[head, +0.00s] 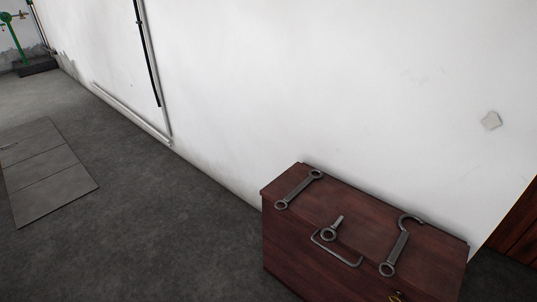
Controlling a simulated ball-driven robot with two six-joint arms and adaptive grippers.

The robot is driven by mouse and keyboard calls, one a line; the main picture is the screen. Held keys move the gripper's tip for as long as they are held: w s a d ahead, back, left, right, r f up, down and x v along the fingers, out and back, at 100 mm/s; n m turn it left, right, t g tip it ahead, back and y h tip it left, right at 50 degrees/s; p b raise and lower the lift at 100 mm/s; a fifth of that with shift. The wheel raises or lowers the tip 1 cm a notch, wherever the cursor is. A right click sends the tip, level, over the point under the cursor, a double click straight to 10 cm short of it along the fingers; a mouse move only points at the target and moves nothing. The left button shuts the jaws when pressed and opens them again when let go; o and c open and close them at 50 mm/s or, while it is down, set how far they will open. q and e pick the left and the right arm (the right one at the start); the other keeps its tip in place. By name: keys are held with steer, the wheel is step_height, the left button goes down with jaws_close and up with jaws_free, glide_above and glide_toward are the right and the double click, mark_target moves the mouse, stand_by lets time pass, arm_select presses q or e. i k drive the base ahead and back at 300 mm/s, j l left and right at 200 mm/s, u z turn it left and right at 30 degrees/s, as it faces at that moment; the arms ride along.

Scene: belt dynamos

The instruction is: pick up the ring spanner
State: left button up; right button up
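The ring spanner (297,191) is a grey metal bar with a ring at each end. It lies flat near the left end of the top of a dark red wooden chest (366,215), slanting from lower left to upper right. Neither of my grippers shows in the head view.
On the chest lid are a hook-ended spanner (399,247), a short ringed tool (332,229) and a bent metal handle (335,252). The chest stands against a white wall (330,80). A flat floor hatch (48,168) lies at left; grey floor (150,215) between is clear.

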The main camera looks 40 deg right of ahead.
mark_target(298, 190)
steer(key=i+z, duration=0.1)
steer(key=i, duration=0.4)
steer(key=i+j+z, duration=0.1)
steer(key=i, duration=0.4)
steer(key=i+j+z, duration=0.1)
steer(key=i, duration=0.4)
steer(key=i+j+z, duration=0.1)
steer(key=i, duration=0.4)
steer(key=j, duration=0.1)
